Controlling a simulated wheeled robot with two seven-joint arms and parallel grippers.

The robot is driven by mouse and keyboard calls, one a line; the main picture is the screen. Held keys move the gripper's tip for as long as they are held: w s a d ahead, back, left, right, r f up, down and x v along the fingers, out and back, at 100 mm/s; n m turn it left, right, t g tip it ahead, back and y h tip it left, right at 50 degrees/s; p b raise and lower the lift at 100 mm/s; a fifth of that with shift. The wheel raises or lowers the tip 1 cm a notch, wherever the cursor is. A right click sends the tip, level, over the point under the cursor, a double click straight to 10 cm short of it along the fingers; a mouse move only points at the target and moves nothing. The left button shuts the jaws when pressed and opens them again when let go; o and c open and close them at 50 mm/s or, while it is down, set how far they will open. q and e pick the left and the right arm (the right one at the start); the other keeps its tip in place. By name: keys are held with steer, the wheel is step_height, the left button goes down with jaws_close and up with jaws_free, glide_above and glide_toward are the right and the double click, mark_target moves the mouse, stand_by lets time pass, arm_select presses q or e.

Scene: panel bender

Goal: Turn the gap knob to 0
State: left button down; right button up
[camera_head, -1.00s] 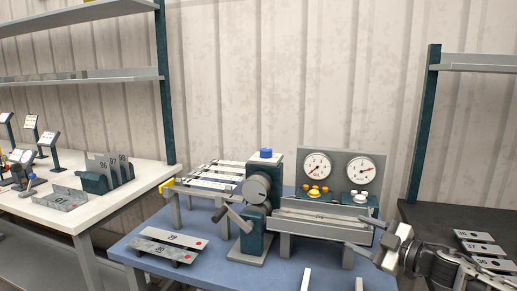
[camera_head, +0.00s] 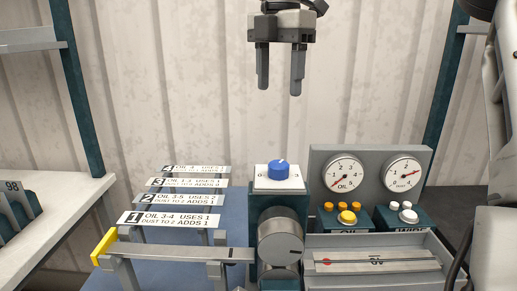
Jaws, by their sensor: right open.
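The blue gap knob (camera_head: 278,168) sits on top of a white dial block (camera_head: 278,184) on the teal column of the bender, in the middle of the view. A small pale mark shows on the knob's top, near its back edge. The dial's figures are too small to read surely. My right gripper (camera_head: 280,88) hangs above the knob with its two fingers pointing down. It is open and empty, with a clear gap between its fingertips and the knob. My left gripper is not in view.
An upright panel with two gauges (camera_head: 342,173) stands right of the knob, above yellow (camera_head: 347,217) and white (camera_head: 408,215) buttons. Labelled strips (camera_head: 168,219) lie at the left. A trough (camera_head: 440,262) holds a metal strip at the lower right. Air around the knob is free.

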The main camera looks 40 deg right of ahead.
mark_target(279, 164)
steer(key=f, duration=1.5)
steer(key=shift+s+f, duration=0.25)
steer(key=shift+s, duration=0.1)
steer(key=shift+c, duration=0.3)
steer(key=c, duration=0.9)
